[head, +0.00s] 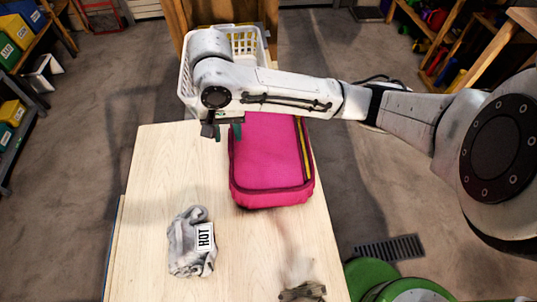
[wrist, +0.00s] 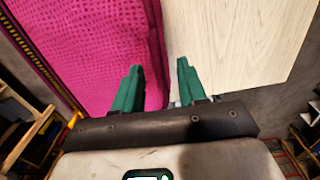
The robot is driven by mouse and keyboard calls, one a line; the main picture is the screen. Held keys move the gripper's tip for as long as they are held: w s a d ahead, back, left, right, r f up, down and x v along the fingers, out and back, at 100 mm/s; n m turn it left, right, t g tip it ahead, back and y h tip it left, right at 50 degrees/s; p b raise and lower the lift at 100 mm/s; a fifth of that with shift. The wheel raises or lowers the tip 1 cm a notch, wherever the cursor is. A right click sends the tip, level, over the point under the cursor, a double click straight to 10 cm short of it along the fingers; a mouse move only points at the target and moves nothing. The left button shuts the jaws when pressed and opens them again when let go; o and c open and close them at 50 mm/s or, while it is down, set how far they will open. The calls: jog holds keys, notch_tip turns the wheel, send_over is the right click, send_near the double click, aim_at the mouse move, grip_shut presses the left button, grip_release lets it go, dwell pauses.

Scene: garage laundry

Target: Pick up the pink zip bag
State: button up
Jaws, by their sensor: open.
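The pink zip bag (head: 268,165) lies on the wooden table, with a yellow and black zip strip along its right side. My arm hides its far end in the head view. My gripper (head: 222,128) is at the bag's far left edge, with its fingers pointing down. In the wrist view the pink zip bag (wrist: 95,40) fills the upper left. The green fingers of my gripper (wrist: 160,75) are apart, the left one over the bag's edge and the right one over bare table.
The pale wooden table (head: 150,210) holds a grey cloth (head: 192,245) with a "HOT" label at the front left and a small dark cloth (head: 302,291) at the front edge. A white basket (head: 250,45) stands beyond the far end. Shelves line both sides.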

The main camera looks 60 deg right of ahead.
aim_at(230, 139)
jog(key=shift+s+d+f, duration=0.1)
jog(key=shift+s+f, duration=0.05)
jog(key=shift+f, duration=1.6)
jog(key=shift+c, duration=0.4)
grip_shut()
